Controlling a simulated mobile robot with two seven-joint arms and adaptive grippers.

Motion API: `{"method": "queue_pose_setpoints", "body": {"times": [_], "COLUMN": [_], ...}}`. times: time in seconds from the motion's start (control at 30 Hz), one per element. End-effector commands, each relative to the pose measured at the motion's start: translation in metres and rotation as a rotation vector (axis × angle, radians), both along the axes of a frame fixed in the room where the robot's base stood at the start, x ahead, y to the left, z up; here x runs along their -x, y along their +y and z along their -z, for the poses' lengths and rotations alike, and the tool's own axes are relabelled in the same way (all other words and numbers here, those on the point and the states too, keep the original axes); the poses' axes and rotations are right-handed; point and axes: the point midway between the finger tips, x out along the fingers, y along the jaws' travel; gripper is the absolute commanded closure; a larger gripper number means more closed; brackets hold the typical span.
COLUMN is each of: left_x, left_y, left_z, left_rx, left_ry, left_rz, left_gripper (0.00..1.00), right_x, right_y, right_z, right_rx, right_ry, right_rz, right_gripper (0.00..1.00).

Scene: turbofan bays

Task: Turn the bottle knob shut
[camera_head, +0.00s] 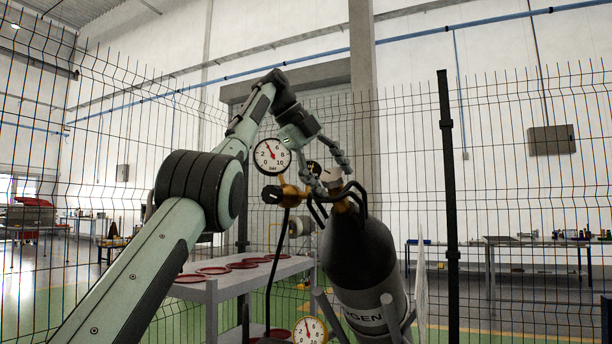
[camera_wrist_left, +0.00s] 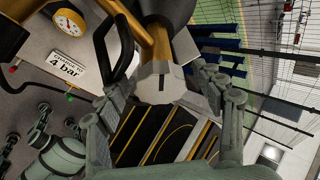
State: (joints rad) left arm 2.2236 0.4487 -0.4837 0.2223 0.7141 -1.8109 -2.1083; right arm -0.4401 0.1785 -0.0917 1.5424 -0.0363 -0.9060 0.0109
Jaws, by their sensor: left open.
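In the head view the knob (camera_head: 332,178) is partly hidden by my left gripper (camera_head: 328,163), which comes down from above. In the left wrist view my left gripper (camera_wrist_left: 163,90) is open, with one finger on each side of the knob. Whether the fingers touch it I cannot tell. A round gauge (camera_head: 271,156) sits by the valve, its needle just left of the top.
Black hoses (camera_head: 348,190) loop close around the valve. A second gauge (camera_head: 309,331) is low in front. A grey shelf table (camera_head: 236,285) with red rings stands at left of the bottle. A mesh fence and a dark post (camera_head: 449,220) stand behind.

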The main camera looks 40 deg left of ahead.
Motion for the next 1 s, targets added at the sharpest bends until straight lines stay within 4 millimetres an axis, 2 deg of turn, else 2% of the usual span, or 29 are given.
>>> {"method": "queue_pose_setpoints", "body": {"times": [0.13,0.57,0.87,1.0], "left_x": [0.006,0.025,0.065,0.092], "left_y": [0.001,0.011,0.026,0.035], "left_z": [-0.007,-0.006,-0.004,-0.005], "left_rx": [0.001,0.002,-0.005,-0.003], "left_ry": [0.0,-0.002,0.006,0.002], "left_rz": [0.0,-0.002,-0.007,-0.005], "left_gripper": [0.32,0.32,0.32,0.32], "right_x": [-0.001,-0.001,-0.002,-0.001], "right_y": [0.0,0.0,0.0,0.0], "right_z": [0.0,0.0,0.0,0.0], "right_rx": [0.0,0.0,-0.001,-0.001], "right_ry": [-0.001,-0.002,-0.002,-0.002], "right_rz": [0.0,0.0,0.001,0.001], "right_gripper": [1.0,1.0,1.0,1.0]}}
